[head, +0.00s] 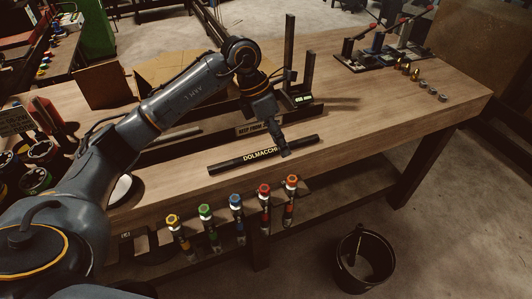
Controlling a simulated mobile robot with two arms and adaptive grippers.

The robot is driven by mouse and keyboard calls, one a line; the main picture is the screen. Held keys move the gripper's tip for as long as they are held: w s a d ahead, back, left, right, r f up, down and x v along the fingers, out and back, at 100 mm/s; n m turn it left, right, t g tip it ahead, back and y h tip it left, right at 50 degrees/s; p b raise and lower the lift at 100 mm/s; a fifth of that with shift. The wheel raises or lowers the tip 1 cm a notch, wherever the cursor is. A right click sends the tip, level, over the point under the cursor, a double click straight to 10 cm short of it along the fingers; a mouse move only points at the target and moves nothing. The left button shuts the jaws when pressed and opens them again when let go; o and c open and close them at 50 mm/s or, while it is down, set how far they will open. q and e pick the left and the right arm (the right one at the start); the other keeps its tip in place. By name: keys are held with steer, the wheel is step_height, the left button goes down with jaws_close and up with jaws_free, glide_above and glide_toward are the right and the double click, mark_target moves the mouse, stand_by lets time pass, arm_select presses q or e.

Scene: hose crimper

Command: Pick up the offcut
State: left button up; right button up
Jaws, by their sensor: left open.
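A straight black length of hose (230,163), lettered DOLMACCHI, lies near the front edge of the wooden bench in the head view. I take it as the offcut. My left gripper (284,150) is open and points down over the right half of the hose. Its fingers hide a small part of the hose; whether they touch it I cannot tell. My right gripper is not in view.
A machine with two upright posts (290,50) and a KEEP FROM sign stands behind the hose. Several capped tools (237,215) hang along the bench front. A black bucket (363,259) stands on the floor.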

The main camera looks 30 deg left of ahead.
arm_select(q)
steer(key=a+r+n+y, duration=0.1)
steer(key=a+r+y, duration=0.25)
steer(key=a, duration=0.65)
steer(key=p, duration=0.2)
glide_above(242, 158)
steer(key=shift+g+y, duration=0.4)
steer(key=shift+y, duration=0.05)
steer(key=f, duration=0.8)
steer(key=shift+s+f, duration=0.25)
steer(key=shift+f, duration=0.1)
steer(key=shift+w+f+p, duration=0.1)
steer(key=shift+f+p, duration=0.4)
steer(key=shift+f, duration=0.05)
steer(key=f+p, duration=0.1)
steer(key=f, duration=0.2)
steer(key=shift+w+f+p, duration=0.2)
steer(key=shift+f+p, duration=0.15)
steer(key=shift+p, duration=0.05)
steer(key=shift+f, duration=0.4)
steer(key=shift+c, duration=0.2)
jaws_close()
